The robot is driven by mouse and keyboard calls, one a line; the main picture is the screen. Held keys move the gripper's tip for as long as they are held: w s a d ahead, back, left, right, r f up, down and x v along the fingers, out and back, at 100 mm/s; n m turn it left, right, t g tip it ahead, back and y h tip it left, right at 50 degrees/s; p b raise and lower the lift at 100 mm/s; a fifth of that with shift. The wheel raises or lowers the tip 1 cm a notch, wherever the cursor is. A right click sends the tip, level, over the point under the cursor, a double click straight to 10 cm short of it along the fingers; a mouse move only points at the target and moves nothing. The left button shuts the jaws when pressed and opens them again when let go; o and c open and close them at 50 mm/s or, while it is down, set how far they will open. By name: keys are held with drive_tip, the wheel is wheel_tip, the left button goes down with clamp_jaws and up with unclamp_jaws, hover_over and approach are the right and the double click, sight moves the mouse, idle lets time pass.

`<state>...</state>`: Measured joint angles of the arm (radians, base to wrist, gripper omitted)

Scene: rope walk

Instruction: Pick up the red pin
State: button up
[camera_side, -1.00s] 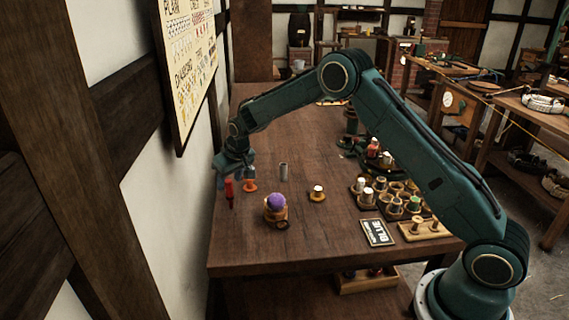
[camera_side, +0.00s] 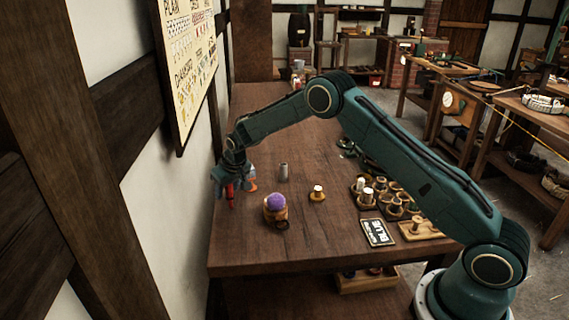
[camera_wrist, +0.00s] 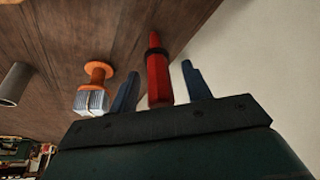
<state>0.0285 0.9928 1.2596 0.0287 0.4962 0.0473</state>
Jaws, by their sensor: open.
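The red pin (camera_wrist: 158,75) is a red tapered peg with a dark ring around it. In the wrist view it shows between the two blue fingers of my gripper (camera_wrist: 160,92), with gaps visible on both sides. In the side view the red pin (camera_side: 231,194) stands at the left edge of the table, and my gripper (camera_side: 234,183) is lowered around it from above. The jaws are open. The pin's upper part is partly hidden by my gripper in the side view.
An orange spool with pale thread (camera_wrist: 93,90) stands close beside my gripper. A grey cylinder (camera_side: 283,171), a purple ball on a wooden holder (camera_side: 276,202) and a small spool (camera_side: 317,193) stand to the right. The wall is close on the left.

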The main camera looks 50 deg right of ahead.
idle(0.4)
drive_tip(key=c, duration=1)
drive_tip(key=shift+r, duration=0.1)
drive_tip(key=shift+c, duration=0.2)
wheel_tip(320, 180, up, 20)
idle(0.5)
